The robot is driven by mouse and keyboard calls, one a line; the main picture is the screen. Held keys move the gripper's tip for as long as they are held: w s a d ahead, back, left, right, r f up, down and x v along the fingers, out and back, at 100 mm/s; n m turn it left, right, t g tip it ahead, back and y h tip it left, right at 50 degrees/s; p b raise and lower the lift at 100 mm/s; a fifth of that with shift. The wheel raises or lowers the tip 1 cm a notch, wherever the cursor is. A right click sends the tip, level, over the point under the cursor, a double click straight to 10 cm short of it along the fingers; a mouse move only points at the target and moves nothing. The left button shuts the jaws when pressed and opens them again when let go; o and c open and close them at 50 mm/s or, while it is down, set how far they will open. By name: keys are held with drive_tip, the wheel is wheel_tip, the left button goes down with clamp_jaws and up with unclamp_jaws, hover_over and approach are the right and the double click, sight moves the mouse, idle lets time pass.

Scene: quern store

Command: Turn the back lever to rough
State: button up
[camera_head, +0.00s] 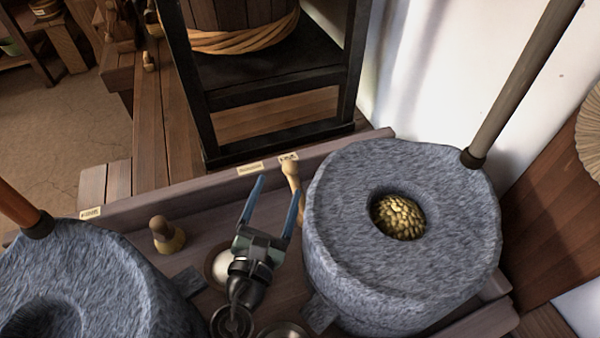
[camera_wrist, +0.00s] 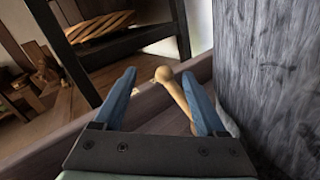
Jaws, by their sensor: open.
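A pale wooden lever with a round knob (camera_head: 291,172) stands at the back board beside the right quern, tilted. It also shows in the wrist view (camera_wrist: 175,92), with its knob between the fingertips and its shaft close to the right finger. My gripper (camera_head: 279,187) is open around or just short of this lever; contact cannot be told. A second wooden lever (camera_head: 166,236) stands nearly upright near the left quern. Small labels (camera_head: 250,168) (camera_head: 288,157) sit on the back board; their words are too small to read.
The right stone quern (camera_head: 400,280) holds golden grain (camera_head: 398,217) and has a tall handle (camera_head: 520,85); it stands close to my gripper's right. The left quern (camera_head: 100,285) has an orange handle. A dark-framed stand (camera_head: 275,80) with a tub is behind the board.

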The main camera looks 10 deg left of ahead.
drive_tip(key=shift+n, duration=0.8)
drive_tip(key=w+f+b, duration=0.1)
drive_tip(key=w, duration=0.3)
drive_tip(key=w+f+b, duration=0.1)
drive_tip(key=w, duration=0.3)
drive_tip(key=w+f+b, duration=0.1)
drive_tip(key=w, duration=0.4)
drive_tip(key=shift+d+f, duration=0.1)
drive_tip(key=shift+f, duration=0.15)
drive_tip(key=shift+c, duration=0.2)
clamp_jaws()
